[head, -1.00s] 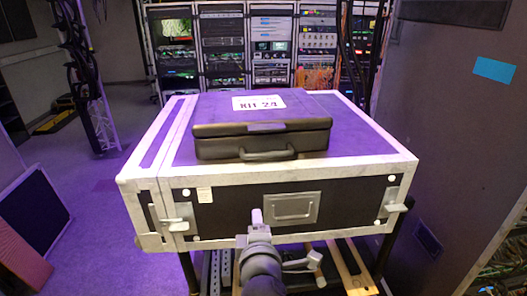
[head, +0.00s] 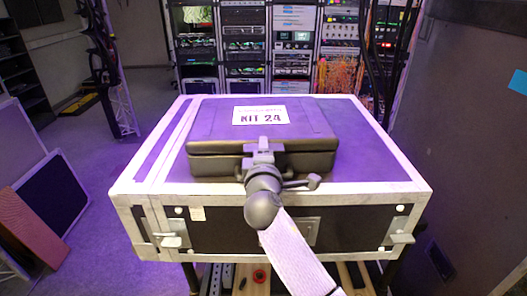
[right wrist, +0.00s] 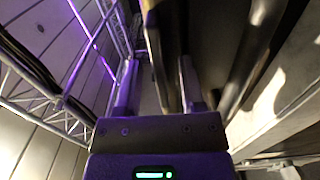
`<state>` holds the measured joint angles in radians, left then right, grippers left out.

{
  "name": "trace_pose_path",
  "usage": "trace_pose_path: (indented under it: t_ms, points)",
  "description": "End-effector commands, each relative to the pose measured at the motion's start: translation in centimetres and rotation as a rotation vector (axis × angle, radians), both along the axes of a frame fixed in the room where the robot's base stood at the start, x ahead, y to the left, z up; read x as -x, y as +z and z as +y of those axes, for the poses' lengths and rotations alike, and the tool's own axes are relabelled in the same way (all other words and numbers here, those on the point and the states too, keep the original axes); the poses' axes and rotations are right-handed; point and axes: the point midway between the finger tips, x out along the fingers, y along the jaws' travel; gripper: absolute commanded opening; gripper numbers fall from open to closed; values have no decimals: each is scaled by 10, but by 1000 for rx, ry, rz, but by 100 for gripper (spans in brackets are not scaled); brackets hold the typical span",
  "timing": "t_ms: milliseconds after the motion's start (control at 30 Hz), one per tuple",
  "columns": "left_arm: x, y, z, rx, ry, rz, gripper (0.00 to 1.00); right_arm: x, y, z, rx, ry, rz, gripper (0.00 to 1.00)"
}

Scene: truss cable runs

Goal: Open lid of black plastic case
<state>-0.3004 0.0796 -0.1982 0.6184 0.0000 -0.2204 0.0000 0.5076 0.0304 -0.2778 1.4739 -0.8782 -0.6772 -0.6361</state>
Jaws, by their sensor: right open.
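The black plastic case (head: 212,166) lies flat with its lid (head: 315,128) shut and a white "KIT 24" label (head: 260,116) on top. My right gripper (head: 264,143) is at the middle of the case's front, by the lid's front edge, and hides the handle and latch area. In the right wrist view its two fingers (right wrist: 158,85) stand apart, with a dark edge close by the right-hand finger. I cannot tell whether a finger touches the case. My left gripper is not in view.
The case rests on a large purple-topped flight case (head: 375,158) with pale metal edges and latches at its front corners. Equipment racks (head: 245,50) stand behind. A dark wall panel (head: 470,150) is close on the right. Open floor (head: 110,165) lies to the left.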

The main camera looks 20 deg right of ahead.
Motion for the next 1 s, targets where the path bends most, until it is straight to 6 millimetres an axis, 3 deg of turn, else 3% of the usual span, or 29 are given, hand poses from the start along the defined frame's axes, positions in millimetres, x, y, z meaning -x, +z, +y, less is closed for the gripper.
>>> trace_pose_path:
  t_ms: [167,433,1000]
  points:
    - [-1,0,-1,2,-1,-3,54,0,0,0,-1,0,0,50]
    - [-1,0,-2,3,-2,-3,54,0,0,0,-1,0,1,0]
    - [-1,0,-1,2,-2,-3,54,0,-1,0,-2,0,2,0]
